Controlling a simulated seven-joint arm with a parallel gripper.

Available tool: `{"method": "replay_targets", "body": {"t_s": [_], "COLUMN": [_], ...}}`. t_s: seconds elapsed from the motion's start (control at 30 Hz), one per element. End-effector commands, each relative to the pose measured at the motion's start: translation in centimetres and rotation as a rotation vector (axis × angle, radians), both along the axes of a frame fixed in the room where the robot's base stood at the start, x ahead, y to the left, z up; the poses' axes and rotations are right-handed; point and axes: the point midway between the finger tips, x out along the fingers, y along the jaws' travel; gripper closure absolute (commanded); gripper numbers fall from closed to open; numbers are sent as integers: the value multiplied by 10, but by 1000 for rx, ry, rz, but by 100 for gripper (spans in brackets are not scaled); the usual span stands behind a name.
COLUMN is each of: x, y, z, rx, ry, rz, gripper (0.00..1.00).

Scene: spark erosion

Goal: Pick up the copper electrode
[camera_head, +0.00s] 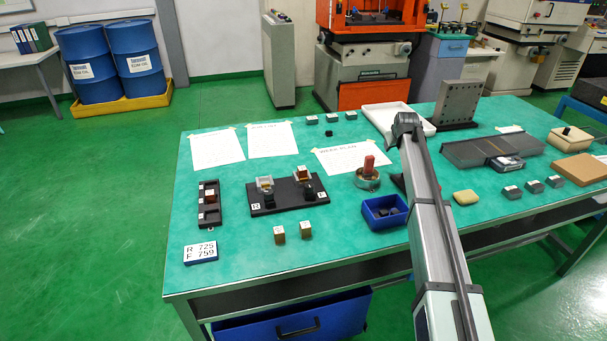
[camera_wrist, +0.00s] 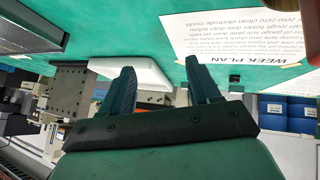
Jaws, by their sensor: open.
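A copper-coloured block (camera_head: 210,196) sits in a narrow black rack (camera_head: 202,219) at the table's left. Two small brown, copper-like blocks, the left one (camera_head: 279,234) and the right one (camera_head: 306,228), stand on the green mat in front of a black plate (camera_head: 262,207). Another copper-coloured piece (camera_head: 303,172) is on a holder at the plate's right. I cannot tell which is the copper electrode. My gripper (camera_wrist: 160,66) is open, with nothing between its fingers. In the head view my arm reaches to the table's back, well right of these blocks.
A blue bin (camera_head: 385,211) with dark pieces and a round tin (camera_head: 367,182) with a red object stand right of the plate. A white tray (camera_head: 376,107) and grey perforated block (camera_head: 459,103) are near my arm. Papers lie behind.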

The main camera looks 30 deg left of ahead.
Motion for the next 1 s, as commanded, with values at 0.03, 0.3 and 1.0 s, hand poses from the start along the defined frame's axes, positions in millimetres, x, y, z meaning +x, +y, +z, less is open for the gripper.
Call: {"method": "replay_targets", "body": {"t_s": [0.03, 0.3, 1.0], "x": [-12, -118, -240], "y": [34, 172, 262], "z": [7, 40, 67], "rx": [-3, -82, -237], "ry": [58, 389, 667], "rz": [14, 48, 54], "gripper": [38, 38, 38]}}
